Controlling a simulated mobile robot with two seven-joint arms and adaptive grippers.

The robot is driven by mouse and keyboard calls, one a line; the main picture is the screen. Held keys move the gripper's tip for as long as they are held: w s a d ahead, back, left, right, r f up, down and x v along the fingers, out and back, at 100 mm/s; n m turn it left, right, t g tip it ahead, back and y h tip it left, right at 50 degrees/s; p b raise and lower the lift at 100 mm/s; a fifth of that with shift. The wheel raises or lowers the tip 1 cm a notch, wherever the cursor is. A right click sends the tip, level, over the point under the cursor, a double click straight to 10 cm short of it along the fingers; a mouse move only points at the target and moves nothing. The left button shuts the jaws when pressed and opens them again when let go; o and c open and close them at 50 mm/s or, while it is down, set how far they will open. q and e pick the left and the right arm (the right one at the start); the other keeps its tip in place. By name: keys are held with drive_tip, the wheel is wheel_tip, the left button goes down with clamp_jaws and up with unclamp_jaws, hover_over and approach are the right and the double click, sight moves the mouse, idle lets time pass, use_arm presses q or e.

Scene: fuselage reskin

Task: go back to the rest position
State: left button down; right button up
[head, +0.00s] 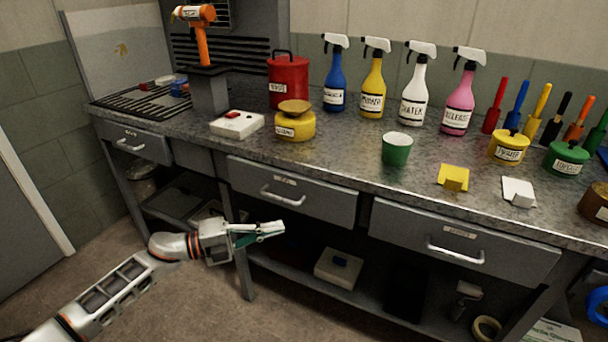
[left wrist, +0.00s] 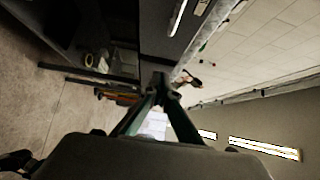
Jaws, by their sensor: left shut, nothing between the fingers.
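My left gripper (head: 268,230) is in front of the workbench, below the worktop edge and near the left drawer front. Its fingers are shut with nothing between them, and they point to the right in the head view. In the left wrist view the fingers of my left gripper (left wrist: 160,82) come together at the tips. My left arm reaches in from the lower left. My right gripper is in neither view.
The workbench (head: 340,160) holds spray bottles (head: 414,95), a red can (head: 288,82), a green cup (head: 397,150) and several pots. Drawer handles (head: 283,197) stick out close to my left gripper. Open floor (head: 190,300) lies in front of the bench.

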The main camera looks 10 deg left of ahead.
use_arm(q)
drive_tip(key=s+a+f+n+t+y+p, duration=0.1)
drive_tip(key=s+f+n+y, duration=0.3)
drive_tip(key=s+n, duration=0.5)
drive_tip(key=s+a+f+n+t+y+p, duration=0.1)
drive_tip(key=s+a+f+n+y+p, duration=0.2)
drive_tip(key=s+f+n, duration=0.5)
drive_tip(key=s+a+f+n+y+p, duration=0.1)
drive_tip(key=s+f+n+y+p, duration=0.3)
drive_tip(key=s+n, duration=0.5)
drive_tip(key=s+f+y, duration=0.2)
drive_tip(key=s, duration=0.4)
drive_tip(key=shift+s+a+n+t+y, duration=0.35)
drive_tip(key=shift+a+n+t+y, duration=0.05)
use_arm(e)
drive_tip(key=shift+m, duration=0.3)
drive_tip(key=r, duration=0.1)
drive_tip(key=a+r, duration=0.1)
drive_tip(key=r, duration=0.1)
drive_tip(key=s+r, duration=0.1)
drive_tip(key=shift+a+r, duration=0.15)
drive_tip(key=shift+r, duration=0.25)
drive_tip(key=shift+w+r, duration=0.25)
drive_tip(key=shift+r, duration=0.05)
